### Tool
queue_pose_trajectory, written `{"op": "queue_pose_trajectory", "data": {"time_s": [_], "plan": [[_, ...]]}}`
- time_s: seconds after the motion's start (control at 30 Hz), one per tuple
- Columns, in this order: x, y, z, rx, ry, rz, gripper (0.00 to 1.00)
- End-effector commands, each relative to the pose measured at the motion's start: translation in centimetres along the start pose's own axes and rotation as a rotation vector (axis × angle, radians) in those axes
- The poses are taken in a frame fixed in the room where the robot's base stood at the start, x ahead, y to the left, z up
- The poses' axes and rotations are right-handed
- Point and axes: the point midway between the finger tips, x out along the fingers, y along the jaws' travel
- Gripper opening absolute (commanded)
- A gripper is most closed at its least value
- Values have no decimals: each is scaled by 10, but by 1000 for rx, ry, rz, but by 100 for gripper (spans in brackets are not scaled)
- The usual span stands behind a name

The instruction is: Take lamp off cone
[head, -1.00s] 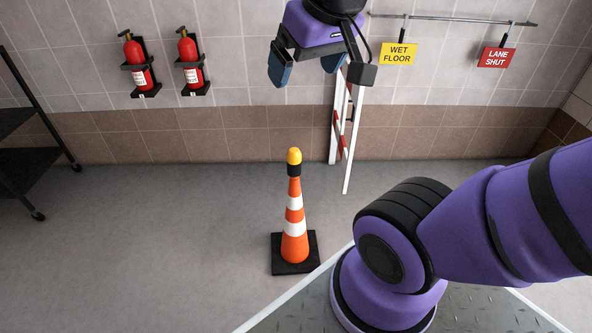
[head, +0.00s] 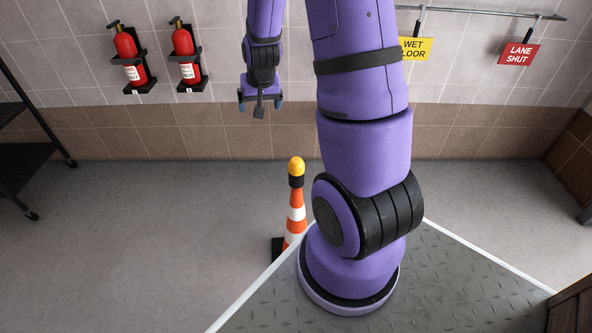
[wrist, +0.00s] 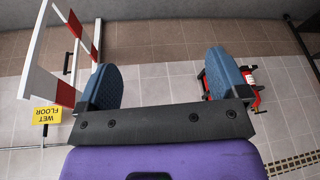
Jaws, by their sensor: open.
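The lamp (head: 296,168) has a yellow dome on a black collar and sits upright on top of the cone (head: 295,215). The cone is orange with white bands on a dark square base. My arm link hides part of the cone's right side. My gripper (head: 260,106) is open and empty, up in front of the wall, above and left of the lamp in the head view. In the wrist view my gripper's two blue fingers (wrist: 164,85) are wide apart with only wall between them. The lamp and cone do not show in the wrist view.
Two red fire extinguishers (head: 127,50) hang on the wall at left. Yellow and red signs (head: 518,54) hang from a rail at right. A red-and-white barrier (wrist: 65,60) shows in the wrist view. A dark shelf (head: 20,150) stands at far left. The floor left of the cone is clear.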

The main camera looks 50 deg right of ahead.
Motion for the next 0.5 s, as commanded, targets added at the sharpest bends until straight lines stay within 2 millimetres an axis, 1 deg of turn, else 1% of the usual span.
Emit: {"op": "queue_pose_trajectory", "data": {"time_s": [0.03,0.17,0.2,0.3,0.4,0.5], "plan": [[23,12,2,29,-13,17,93],[71,39,6,94,-19,52,93],[86,48,9,113,-22,63,93],[119,69,18,157,-26,89,93],[146,87,28,192,-28,111,93],[165,100,36,217,-30,128,93]]}}
